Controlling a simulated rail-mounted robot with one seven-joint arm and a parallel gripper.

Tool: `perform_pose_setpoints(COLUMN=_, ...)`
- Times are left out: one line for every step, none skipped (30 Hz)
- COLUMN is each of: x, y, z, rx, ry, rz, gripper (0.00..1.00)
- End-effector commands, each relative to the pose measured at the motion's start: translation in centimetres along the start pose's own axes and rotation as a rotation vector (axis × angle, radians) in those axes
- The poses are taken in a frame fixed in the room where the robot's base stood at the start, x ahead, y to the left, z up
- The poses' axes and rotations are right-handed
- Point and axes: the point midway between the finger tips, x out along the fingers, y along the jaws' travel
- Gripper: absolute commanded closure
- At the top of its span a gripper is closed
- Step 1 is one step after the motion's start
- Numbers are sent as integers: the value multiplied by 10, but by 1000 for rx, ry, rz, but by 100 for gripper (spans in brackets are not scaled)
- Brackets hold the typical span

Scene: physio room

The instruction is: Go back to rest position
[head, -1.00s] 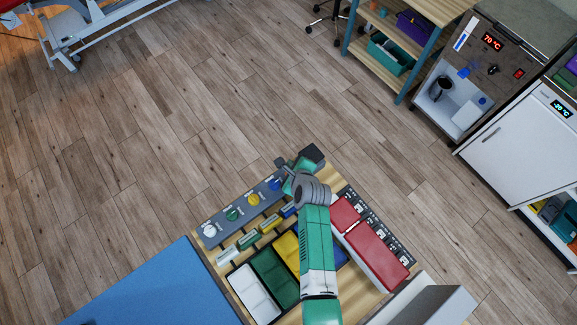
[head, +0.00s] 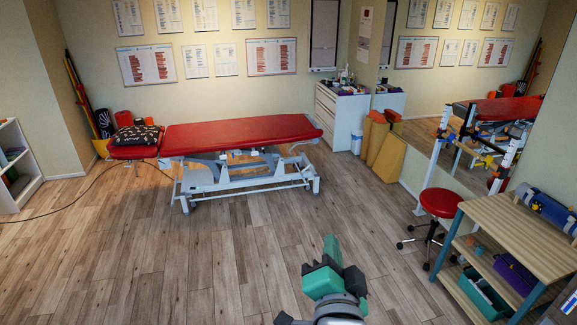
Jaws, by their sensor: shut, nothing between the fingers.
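My gripper (head: 325,264) shows at the bottom of the head view, right of the middle, over the wooden floor. It is dark with a green part behind it, and its fingers are shut with nothing between them. My wrist below it is cut off by the lower edge of the picture. Nothing touches the gripper.
A red treatment table (head: 240,132) stands at the back. A wooden shelf cart (head: 515,235) with a teal bin (head: 480,293) stands at the right. A red stool (head: 442,203) is beside it. A white shelf (head: 18,165) is at the left. The floor (head: 130,265) between is clear.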

Motion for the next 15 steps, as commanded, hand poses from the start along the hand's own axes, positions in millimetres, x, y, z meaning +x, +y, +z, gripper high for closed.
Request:
perform_pose_setpoints(x=-14, y=-47, z=-23, rx=-100, ry=41, rz=-62, gripper=100)
perform_pose_setpoints(x=-23, y=-70, z=-34, rx=-167, ry=69, rz=-94, gripper=100)
perform_pose_setpoints(x=-38, y=-100, z=-48, rx=-253, ry=110, rz=-136, gripper=100)
perform_pose_setpoints(x=-50, y=-123, z=-59, rx=-317, ry=143, rz=-165, gripper=100)
perform_pose_setpoints(x=-63, y=-144, z=-69, rx=-380, ry=178, rz=-192, gripper=100)
perform_pose_setpoints(x=-80, y=-170, z=-81, rx=-459, ry=225, rz=-223, gripper=100)
perform_pose_setpoints(x=-94, y=-188, z=-90, rx=-514, ry=262, rz=-244, gripper=100)
perform_pose_setpoints(x=-108, y=-204, z=-98, rx=-566, ry=298, rz=-262, gripper=100)
perform_pose_setpoints(x=-125, y=-223, z=-107, rx=-627, ry=343, rz=-282, gripper=100)
perform_pose_setpoints(x=-137, y=-234, z=-113, rx=-668, ry=375, rz=-293, gripper=100)
perform_pose_setpoints(x=-148, y=-244, z=-118, rx=-704, ry=403, rz=-301, gripper=100)
perform_pose_setpoints(x=-161, y=-255, z=-124, rx=-745, ry=436, rz=-310, gripper=100)
perform_pose_setpoints(x=-169, y=-261, z=-127, rx=-769, ry=458, rz=-316, gripper=100)
perform_pose_setpoints(x=-175, y=-266, z=-130, rx=-788, ry=474, rz=-319, gripper=100)
perform_pose_setpoints(x=-182, y=-271, z=-132, rx=-808, ry=492, rz=-322, gripper=100)
